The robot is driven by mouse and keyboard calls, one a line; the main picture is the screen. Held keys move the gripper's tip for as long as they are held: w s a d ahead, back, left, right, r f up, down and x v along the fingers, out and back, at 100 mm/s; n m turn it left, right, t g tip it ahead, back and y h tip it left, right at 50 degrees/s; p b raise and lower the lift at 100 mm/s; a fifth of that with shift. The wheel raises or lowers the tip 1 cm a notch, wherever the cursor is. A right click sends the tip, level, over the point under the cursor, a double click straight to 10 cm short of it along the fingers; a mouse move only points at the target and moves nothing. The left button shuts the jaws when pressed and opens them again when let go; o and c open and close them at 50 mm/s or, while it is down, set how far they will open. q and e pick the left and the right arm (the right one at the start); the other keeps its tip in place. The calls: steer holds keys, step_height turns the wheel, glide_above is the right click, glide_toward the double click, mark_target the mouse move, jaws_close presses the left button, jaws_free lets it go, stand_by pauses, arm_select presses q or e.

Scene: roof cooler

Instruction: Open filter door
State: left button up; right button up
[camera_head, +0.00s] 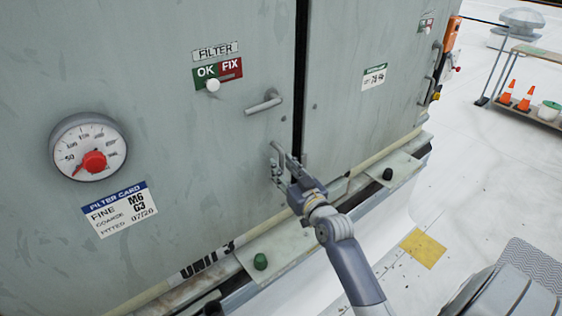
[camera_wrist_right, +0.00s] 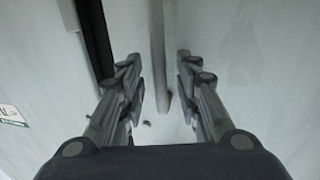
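The filter door (camera_head: 190,130) is the grey-green panel on the left, under a FILTER label (camera_head: 215,51). A lever handle (camera_head: 263,102) sticks out near its right edge. A dark gap (camera_head: 301,70) runs between this panel and the right-hand one; I cannot tell whether the door is ajar. My right gripper (camera_head: 282,163) is at a bar handle (camera_head: 274,151) below the lever. In the right wrist view my right gripper (camera_wrist_right: 160,85) is open, with the bar handle (camera_wrist_right: 158,50) between its fingers and space on both sides. My left gripper is not in view.
An OK/FIX slider (camera_head: 213,86), a dial gauge (camera_head: 90,147) and a filter card (camera_head: 120,209) are on the door. A ledge with a green knob (camera_head: 260,261) and a black knob (camera_head: 388,173) runs below. Orange cones (camera_head: 506,97) stand on a shelf at right.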

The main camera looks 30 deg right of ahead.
steer(key=shift+w, duration=0.8)
steer(key=shift+c, duration=0.2)
jaws_close()
steer(key=shift+d+f, duration=0.1)
